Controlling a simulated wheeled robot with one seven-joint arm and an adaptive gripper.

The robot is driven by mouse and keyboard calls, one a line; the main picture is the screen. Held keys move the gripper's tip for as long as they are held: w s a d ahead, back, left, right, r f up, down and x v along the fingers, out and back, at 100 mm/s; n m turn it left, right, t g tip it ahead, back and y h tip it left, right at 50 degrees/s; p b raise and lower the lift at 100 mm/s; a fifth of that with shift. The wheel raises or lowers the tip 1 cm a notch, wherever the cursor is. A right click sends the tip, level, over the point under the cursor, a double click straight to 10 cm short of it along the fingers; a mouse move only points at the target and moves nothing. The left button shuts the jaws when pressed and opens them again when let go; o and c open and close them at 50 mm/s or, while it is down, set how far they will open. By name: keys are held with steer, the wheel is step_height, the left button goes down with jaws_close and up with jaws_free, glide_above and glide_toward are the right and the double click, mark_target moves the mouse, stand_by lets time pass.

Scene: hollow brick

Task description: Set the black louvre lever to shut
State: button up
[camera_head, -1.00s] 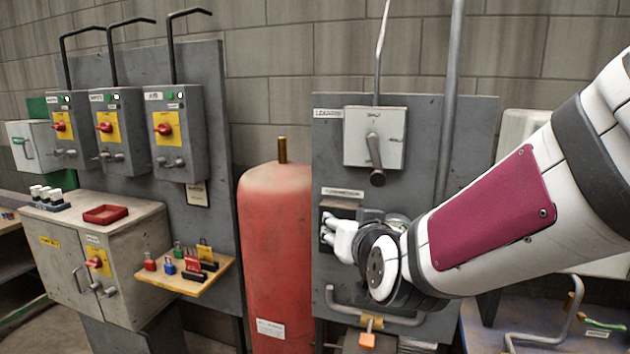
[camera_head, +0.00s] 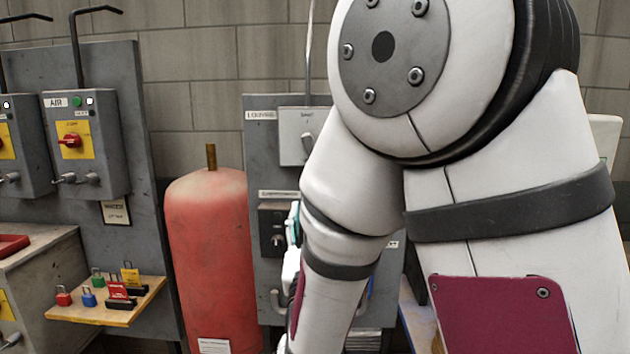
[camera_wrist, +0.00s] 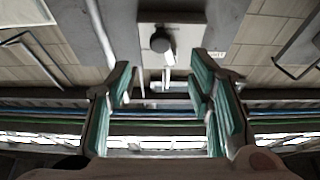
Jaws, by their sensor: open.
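The louvre box (camera_head: 291,150) is a pale box on a grey panel under a "LOUVRE" label. Its lever (camera_head: 307,146) shows only in part; my arm hides the rest. In the wrist view, seen from below, the dark round lever end (camera_wrist: 160,40) stands out from the pale box (camera_wrist: 190,24), ahead of and between my fingers. My gripper (camera_wrist: 163,88) is open, with green-lined fingers apart and nothing between them. In the head view a bit of my gripper (camera_head: 294,222) shows below the box, mostly behind my arm. The lever's exact setting cannot be read.
A dark switch unit (camera_head: 272,228) sits on the panel below the louvre box. A red tank (camera_head: 208,255) stands left of the panel. Further left are the AIR box (camera_head: 86,140) and a small shelf (camera_head: 95,312) with several coloured padlocks.

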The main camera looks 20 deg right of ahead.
steer(key=b+x, duration=0.3)
steer(key=x, duration=0.9)
steer(key=shift+w+d+r, duration=0.1)
steer(key=shift+w+r, duration=0.05)
steer(key=shift+w, duration=0.25)
steer(key=shift+c, duration=0.4)
jaws_close()
